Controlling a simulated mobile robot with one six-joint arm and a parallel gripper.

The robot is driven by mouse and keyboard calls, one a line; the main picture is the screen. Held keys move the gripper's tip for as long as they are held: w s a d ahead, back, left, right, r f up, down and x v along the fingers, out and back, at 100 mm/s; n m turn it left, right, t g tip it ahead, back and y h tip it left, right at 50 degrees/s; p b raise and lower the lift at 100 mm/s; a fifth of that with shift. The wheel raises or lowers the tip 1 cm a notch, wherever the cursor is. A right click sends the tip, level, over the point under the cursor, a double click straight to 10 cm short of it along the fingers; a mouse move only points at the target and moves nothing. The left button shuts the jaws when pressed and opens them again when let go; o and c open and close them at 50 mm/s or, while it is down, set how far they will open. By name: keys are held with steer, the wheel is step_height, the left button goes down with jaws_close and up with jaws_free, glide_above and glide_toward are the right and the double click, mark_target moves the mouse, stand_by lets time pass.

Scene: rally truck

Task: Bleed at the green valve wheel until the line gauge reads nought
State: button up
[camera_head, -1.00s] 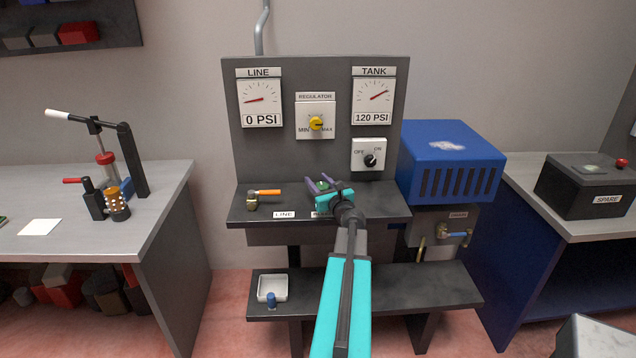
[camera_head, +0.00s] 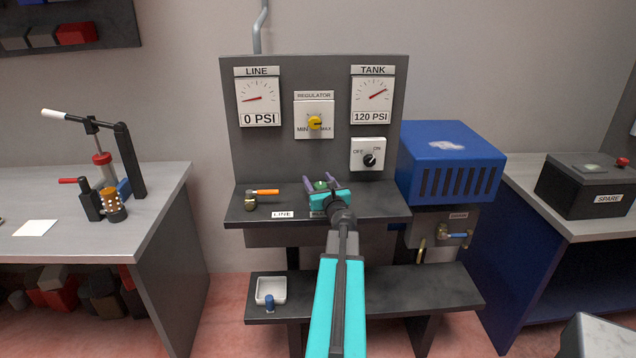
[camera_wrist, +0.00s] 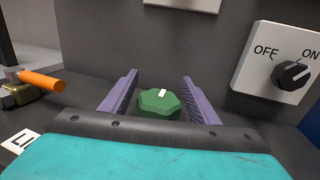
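The green valve wheel (camera_wrist: 160,103) sits on the panel's shelf, with a white mark on its top pointing away from my gripper. My gripper (camera_wrist: 153,88) is open, its two purple fingers on either side of the wheel with a gap at each side. In the head view my gripper (camera_head: 321,181) is over the shelf, and a bit of the green wheel (camera_head: 320,185) shows between its fingers. The line gauge (camera_head: 259,103) reads 0 PSI, its needle pointing left. The tank gauge (camera_head: 372,101) reads 120 PSI.
A line valve with an orange handle (camera_head: 264,192) is left of my gripper. The yellow regulator knob (camera_head: 315,123) and black OFF/ON switch (camera_head: 369,159) are on the panel above. A blue compressor box (camera_head: 451,163) stands right. A white tray (camera_head: 258,298) is on the lower shelf.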

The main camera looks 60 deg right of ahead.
steer(key=shift+s, duration=0.1)
stand_by(0.3)
steer(key=shift+b+v, duration=0.9)
steer(key=shift+v, duration=3.4)
steer(key=shift+r+p, duration=0.15)
steer(key=shift+p, duration=1.05)
steer(key=p+v, duration=0.2)
steer(key=p, duration=0.6)
steer(key=shift+a, duration=0.1)
steer(key=shift+p, duration=0.5)
steer(key=shift+p+v, duration=0.75)
steer(key=shift+p, duration=0.45)
steer(key=shift+s+a+p, duration=0.45)
steer(key=shift+s+p, duration=0.1)
steer(key=shift+p, duration=0.35)
